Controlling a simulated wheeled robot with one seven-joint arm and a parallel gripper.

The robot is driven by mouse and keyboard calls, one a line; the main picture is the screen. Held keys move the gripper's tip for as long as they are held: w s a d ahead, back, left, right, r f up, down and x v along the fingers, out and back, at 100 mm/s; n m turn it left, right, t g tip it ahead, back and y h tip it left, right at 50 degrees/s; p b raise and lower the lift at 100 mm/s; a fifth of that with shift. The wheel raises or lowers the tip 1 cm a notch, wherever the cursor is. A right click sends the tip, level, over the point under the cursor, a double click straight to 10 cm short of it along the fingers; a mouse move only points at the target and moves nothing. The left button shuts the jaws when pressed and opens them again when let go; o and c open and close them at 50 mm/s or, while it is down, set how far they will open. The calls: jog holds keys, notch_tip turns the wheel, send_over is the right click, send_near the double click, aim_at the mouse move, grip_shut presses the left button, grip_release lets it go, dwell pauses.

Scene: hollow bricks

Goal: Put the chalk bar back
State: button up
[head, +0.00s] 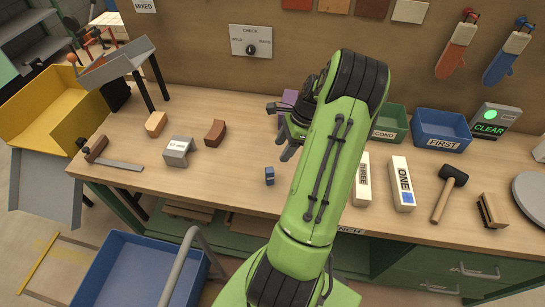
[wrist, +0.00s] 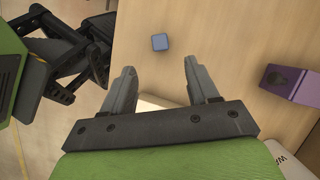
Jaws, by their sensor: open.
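My gripper (head: 287,148) is over the middle of the bench, partly hidden by my arm in the head view. In the wrist view its two fingers (wrist: 158,88) are apart with nothing clamped between them. A pale, chalk-coloured piece (wrist: 157,103) shows below and between the fingers, mostly hidden by the gripper; I cannot tell for sure that it is the chalk bar. In the head view my arm covers that spot.
A purple hollow block (wrist: 291,83) lies toward the bench back. White boxes marked ONE (head: 402,185) and THREE (head: 364,181), a mallet (head: 449,190), a green bin (head: 389,122) and a blue bin (head: 441,130) stand right. A grey block (head: 178,151) lies left.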

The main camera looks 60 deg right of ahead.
jog(key=w+a+r+n+g+h, duration=0.1)
jog(key=w+a+r+n+h, duration=0.15)
jog(key=a+r+n, duration=0.65)
jog(key=w+a+r+n+h, duration=0.1)
jog(key=w+a+r+n, duration=0.35)
jog(key=a, duration=0.75)
jog(key=s+a+r+n+t, duration=0.3)
jog(key=s+a+r+n, duration=0.3)
jog(key=s+a+n, duration=0.6)
jog(key=shift+s+a+r+n, duration=0.15)
jog(key=shift+s+a+n, duration=0.15)
jog(key=shift+a+n, duration=0.3)
jog(key=shift+d, duration=0.1)
